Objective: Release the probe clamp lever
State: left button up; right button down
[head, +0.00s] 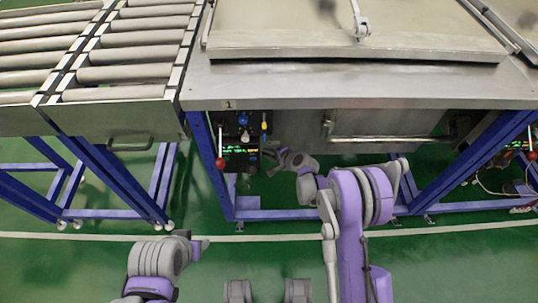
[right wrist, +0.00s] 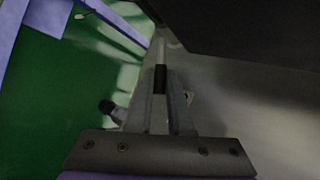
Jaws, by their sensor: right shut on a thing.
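My right gripper (head: 272,160) reaches under the front edge of the steel table, just right of the dark control panel. In the right wrist view its fingers (right wrist: 161,95) are closed around a dark sleeve (right wrist: 160,78) on a thin pale rod, which looks like the probe clamp lever. The rod runs on upward past the fingertips. In the head view the held part is hidden or too small to make out. My left gripper (head: 200,243) is low at the left, away from the table; its jaw opening is unclear.
The control panel (head: 240,150) has a green-lit display, a red-knobbed lever (head: 220,163) and blue and yellow knobs. Blue table legs (head: 208,160) stand close by. A roller conveyor (head: 120,60) is at the upper left. A flat lid (head: 350,28) lies on the table. Green floor in front is open.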

jog(key=shift+r, duration=0.1)
dwell(0.4)
jog(key=c, duration=0.8)
grip_release()
jog(key=shift+c, duration=0.2)
jog(key=p+v, duration=0.1)
jog(key=v, duration=0.9)
jog(key=shift+s+r, duration=0.2)
jog(key=shift+r, duration=0.1)
jog(key=shift+d, duration=0.1)
